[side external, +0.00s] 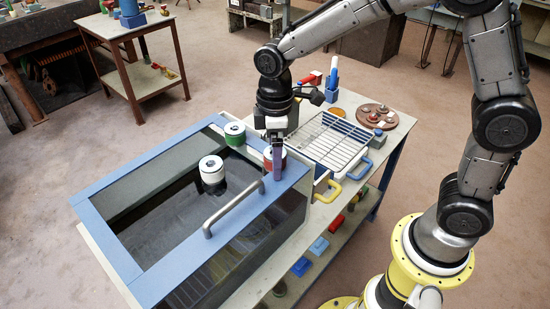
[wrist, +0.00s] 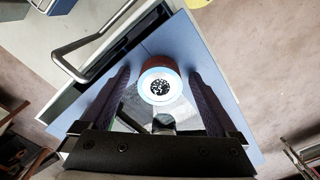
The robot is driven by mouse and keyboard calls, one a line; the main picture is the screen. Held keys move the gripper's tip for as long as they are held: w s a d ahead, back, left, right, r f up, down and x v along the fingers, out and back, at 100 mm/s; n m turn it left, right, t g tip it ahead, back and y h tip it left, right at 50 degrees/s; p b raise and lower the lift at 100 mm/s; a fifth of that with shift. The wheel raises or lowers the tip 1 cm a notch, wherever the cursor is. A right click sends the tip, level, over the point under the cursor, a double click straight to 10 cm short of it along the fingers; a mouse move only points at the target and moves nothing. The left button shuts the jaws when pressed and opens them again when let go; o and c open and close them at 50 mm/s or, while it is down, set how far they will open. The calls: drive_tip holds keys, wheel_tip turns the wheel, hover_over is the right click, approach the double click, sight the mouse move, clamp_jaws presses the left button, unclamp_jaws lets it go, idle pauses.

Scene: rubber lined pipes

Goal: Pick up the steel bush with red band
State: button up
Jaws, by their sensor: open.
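The steel bush with the red band (side external: 267,157) sits at the right corner of the blue-rimmed tank. It has a pale top and a dark red band, and a gripper finger partly hides it in the side view. In the wrist view the bush (wrist: 160,82) shows a pale ring with a speckled dark centre and a reddish-brown side. My gripper (side external: 277,172) points down at it. In the wrist view my gripper (wrist: 160,88) is open, with one dark finger on each side of the bush. I cannot tell whether either finger touches it.
The tank's blue rim (side external: 150,288) and grey bar handle (side external: 232,207) are close to my gripper. A green-banded bush (side external: 235,134) and a black-banded bush (side external: 211,171) stand nearby. A wire rack (side external: 328,140) and a round brown tray (side external: 376,116) lie on the bench to the right.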

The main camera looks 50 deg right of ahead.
clamp_jaws()
drive_tip(key=shift+r, duration=0.1)
idle(0.3)
